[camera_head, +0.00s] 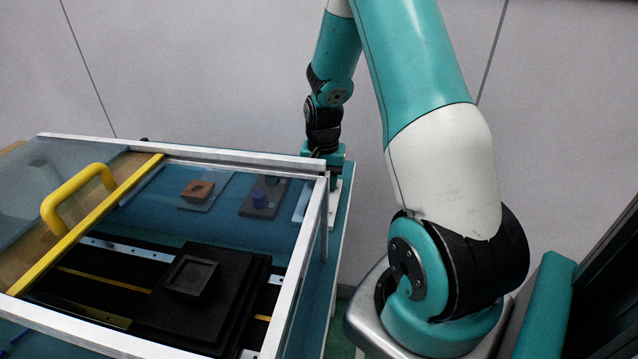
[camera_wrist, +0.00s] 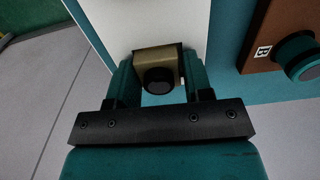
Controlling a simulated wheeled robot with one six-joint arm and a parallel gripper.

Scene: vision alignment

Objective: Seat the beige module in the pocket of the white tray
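In the wrist view the beige module (camera_wrist: 146,60), a small block with a round black knob facing the camera, sits between the two teal fingers of my gripper (camera_wrist: 158,66). The fingers press against its left and right sides. The white tray (camera_wrist: 185,18) lies beyond the module, with a dark edge showing along the module's upper right. The pocket is mostly hidden by the module, and I cannot tell how deep the module sits. In the head view my gripper is at the table's far right corner, and the module is hidden there.
A glazed enclosure with a white frame (camera_head: 230,155) and yellow handle (camera_head: 75,190) covers much of the table. Under it are a black stepped fixture (camera_head: 200,300), an orange-brown block (camera_head: 197,190) and a blue knob (camera_head: 262,198). A brown plate (camera_wrist: 275,30) is right of the tray.

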